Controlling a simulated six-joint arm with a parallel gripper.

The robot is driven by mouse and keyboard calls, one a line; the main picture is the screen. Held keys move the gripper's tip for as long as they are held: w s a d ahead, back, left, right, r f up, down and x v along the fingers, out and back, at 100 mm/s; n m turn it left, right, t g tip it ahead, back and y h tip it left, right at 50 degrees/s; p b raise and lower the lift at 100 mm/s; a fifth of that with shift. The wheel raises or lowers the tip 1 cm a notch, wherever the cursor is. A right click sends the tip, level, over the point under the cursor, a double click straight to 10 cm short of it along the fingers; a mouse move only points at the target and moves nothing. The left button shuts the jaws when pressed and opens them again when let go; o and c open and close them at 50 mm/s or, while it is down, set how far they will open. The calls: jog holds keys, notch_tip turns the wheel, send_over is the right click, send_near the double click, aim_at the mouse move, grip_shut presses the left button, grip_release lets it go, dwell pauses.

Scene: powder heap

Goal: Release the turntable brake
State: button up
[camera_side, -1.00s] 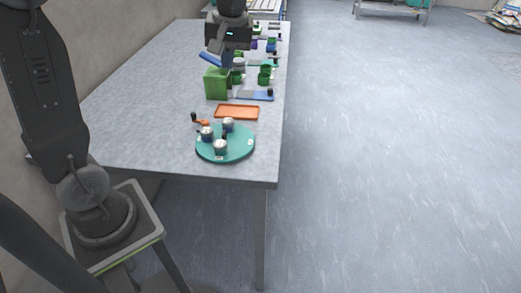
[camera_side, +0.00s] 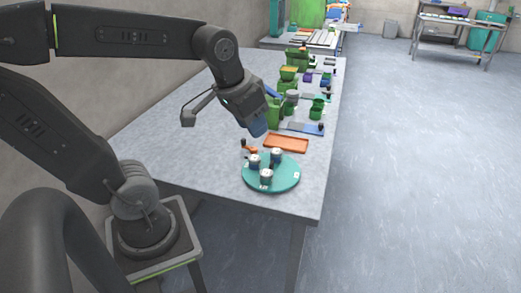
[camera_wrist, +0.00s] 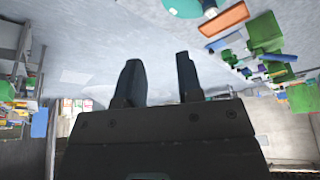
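The turntable is a round teal disc (camera_side: 284,184) near the front of the table, with three small grey-topped jars (camera_side: 266,176) on it. A small orange lever with a black knob (camera_side: 244,143) stands at its back left edge; it looks like the brake. My gripper (camera_side: 258,126) is in the air above and behind the lever, apart from it. In the wrist view my gripper's two dark fingers (camera_wrist: 158,62) are apart with nothing between them. Part of the teal disc (camera_wrist: 185,7) shows at the top there; the lever cannot be made out.
An orange tray (camera_side: 287,136) lies just behind the turntable and also shows in the wrist view (camera_wrist: 233,14). Behind it are a blue-grey slide (camera_side: 308,129), a green block and several green cups (camera_side: 316,115). The table's left front is bare.

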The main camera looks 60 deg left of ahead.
jog(key=shift+o, duration=0.8)
jog(key=w+a+f+n+g, duration=0.2)
jog(key=w+a, duration=0.5)
jog(key=a, duration=0.4)
jog(key=shift+a+n+g, duration=0.25)
jog(key=shift+n+g, duration=0.05)
jog(key=shift+n, duration=0.1)
jog(key=n+g, duration=0.2)
jog(key=n, duration=0.1)
send_over(243, 139)
notch_tip(243, 139, down, 6)
jog(key=shift+h, duration=0.4)
notch_tip(243, 139, down, 14)
jog(key=shift+r, duration=0.2)
jog(key=shift+c, duration=0.4)
